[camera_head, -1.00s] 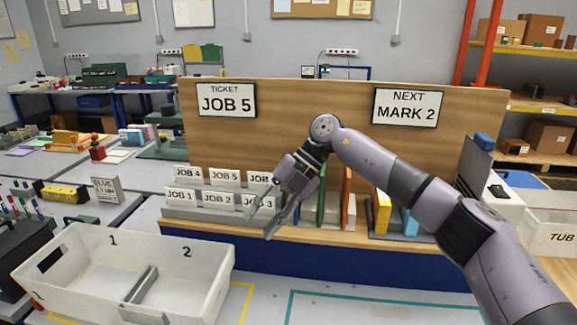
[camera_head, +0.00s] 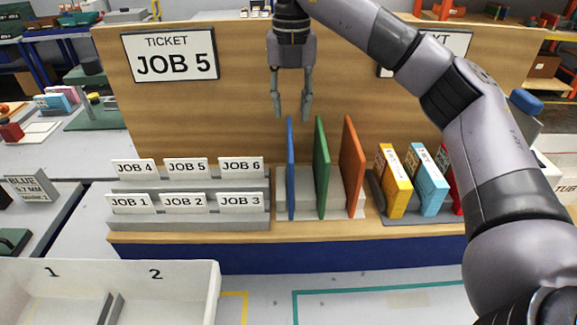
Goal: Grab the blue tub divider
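The blue tub divider (camera_head: 290,172) is a thin upright panel at the left of a grey rack (camera_head: 357,207) on the wooden shelf. A green divider (camera_head: 321,168) and an orange divider (camera_head: 351,166) stand to its right in the same rack. My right gripper (camera_head: 291,112) points straight down, open and empty. Its fingertips appear just above the blue divider's top edge in the picture, one on each side; the exact depth gap is hard to tell. My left gripper is not in view.
A white tub (camera_head: 212,290) with compartments 1 and 2 is at the lower left. Job cards (camera_head: 185,201) stand left of the dividers. Yellow, light blue and red boxes (camera_head: 428,185) stand to the right. A wooden backboard (camera_head: 240,130) rises behind.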

